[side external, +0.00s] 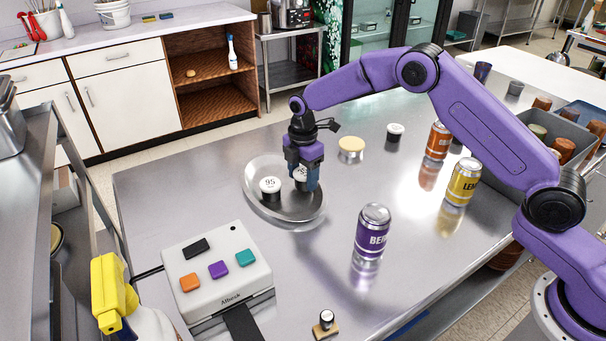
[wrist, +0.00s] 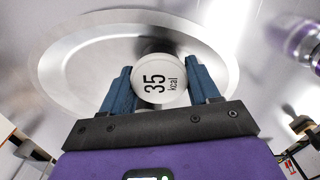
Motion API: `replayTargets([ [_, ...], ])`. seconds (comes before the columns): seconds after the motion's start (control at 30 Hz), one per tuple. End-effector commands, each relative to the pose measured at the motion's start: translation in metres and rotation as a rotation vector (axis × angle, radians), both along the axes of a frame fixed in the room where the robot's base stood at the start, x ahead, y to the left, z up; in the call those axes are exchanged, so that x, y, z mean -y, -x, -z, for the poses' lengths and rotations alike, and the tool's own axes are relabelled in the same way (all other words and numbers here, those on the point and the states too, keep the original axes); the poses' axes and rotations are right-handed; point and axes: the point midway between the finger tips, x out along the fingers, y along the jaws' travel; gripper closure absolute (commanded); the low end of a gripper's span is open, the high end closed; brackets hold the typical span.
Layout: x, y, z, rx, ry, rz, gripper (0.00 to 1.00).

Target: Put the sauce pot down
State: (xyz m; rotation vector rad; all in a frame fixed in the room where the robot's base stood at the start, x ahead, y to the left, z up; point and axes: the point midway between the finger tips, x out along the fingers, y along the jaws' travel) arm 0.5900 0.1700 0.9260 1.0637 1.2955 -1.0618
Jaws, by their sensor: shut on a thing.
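My gripper (side external: 303,184) is shut on a small sauce pot (side external: 299,173) with a white lid. In the wrist view the lid of the held sauce pot (wrist: 160,82) reads "35 kcal", between the two blue fingers of my gripper (wrist: 160,76). The held pot is over the right part of a round metal dish (side external: 258,205); I cannot tell whether it touches the dish. Another dark pot with a white lid marked "95" (side external: 270,186) stands in the dish, left of my gripper. The dish also fills much of the wrist view (wrist: 60,70).
A purple can (side external: 373,232), a yellow can (side external: 463,182) and an orange can (side external: 437,140) stand to the right. A white-lidded pot (side external: 395,130) and a yellow-topped pot (side external: 351,145) stand behind. A button box (side external: 217,270) is in front left. A small pot (side external: 326,317) is near the front edge.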

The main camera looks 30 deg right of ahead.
Motion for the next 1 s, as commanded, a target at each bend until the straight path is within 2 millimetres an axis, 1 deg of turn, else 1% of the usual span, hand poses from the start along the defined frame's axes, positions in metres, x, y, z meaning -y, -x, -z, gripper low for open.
replayTargets([
  [0.4, 0.000, 0.000, 0.011, -0.001, 0.000, 0.000, 0.70],
  [0.43, 0.000, 0.000, 0.011, -0.001, 0.000, 0.000, 0.36],
  [0.47, 0.000, 0.000, 0.011, -0.001, 0.000, 0.000, 0.27],
  [0.5, 0.000, 0.000, 0.011, 0.000, 0.000, 0.000, 0.14],
  [0.83, 0.000, 0.000, 0.008, 0.000, 0.000, 0.000, 0.14],
  [0.93, 0.000, 0.000, 0.000, 0.001, 0.000, 0.000, 0.14],
  [1.0, 0.000, -0.001, -0.011, 0.003, -0.002, 0.000, 0.14],
])
